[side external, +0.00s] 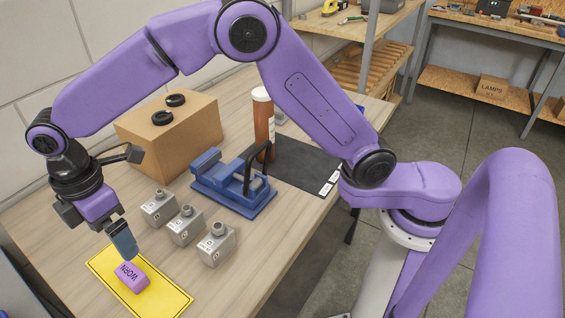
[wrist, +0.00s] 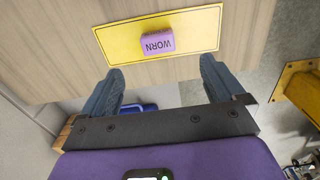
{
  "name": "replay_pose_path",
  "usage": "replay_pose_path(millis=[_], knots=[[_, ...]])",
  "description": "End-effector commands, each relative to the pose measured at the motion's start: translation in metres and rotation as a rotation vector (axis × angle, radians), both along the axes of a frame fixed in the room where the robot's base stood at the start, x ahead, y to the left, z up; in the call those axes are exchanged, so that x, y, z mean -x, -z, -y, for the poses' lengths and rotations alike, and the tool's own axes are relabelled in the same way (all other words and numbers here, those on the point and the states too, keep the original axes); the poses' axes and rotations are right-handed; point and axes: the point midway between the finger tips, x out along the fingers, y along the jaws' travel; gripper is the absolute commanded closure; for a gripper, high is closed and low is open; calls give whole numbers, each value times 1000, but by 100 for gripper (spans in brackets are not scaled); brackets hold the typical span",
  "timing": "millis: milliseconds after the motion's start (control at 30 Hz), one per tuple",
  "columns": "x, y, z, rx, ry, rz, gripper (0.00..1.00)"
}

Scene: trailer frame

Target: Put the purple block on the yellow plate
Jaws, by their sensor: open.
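The purple block (side external: 132,277), marked "WORN", lies on the yellow plate (side external: 165,299) at the front left of the table in the side view. In the wrist view the block (wrist: 158,43) sits near the middle of the yellow plate (wrist: 203,36), with yellow showing around it. My gripper (side external: 125,246) is just above the block in the side view. In the wrist view its two fingers (wrist: 160,85) are wide apart with nothing between them, and the block shows beyond the fingertips. Whether a finger touches the block cannot be told from the side view.
Several grey metal blocks (side external: 186,226) stand right of the plate. Behind them are a blue vise-like fixture (side external: 233,195), a cardboard box (side external: 172,140) with black rings on it, a brown bottle (side external: 263,122) and a dark mat (side external: 301,166). Bare table (side external: 70,223) lies left of the plate.

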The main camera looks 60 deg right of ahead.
Motion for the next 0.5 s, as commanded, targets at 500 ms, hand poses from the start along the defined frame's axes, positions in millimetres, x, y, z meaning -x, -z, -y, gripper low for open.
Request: replay_pose_path(millis=[500], knots=[[83, -40, 121, -12, 189, 6, 5]])
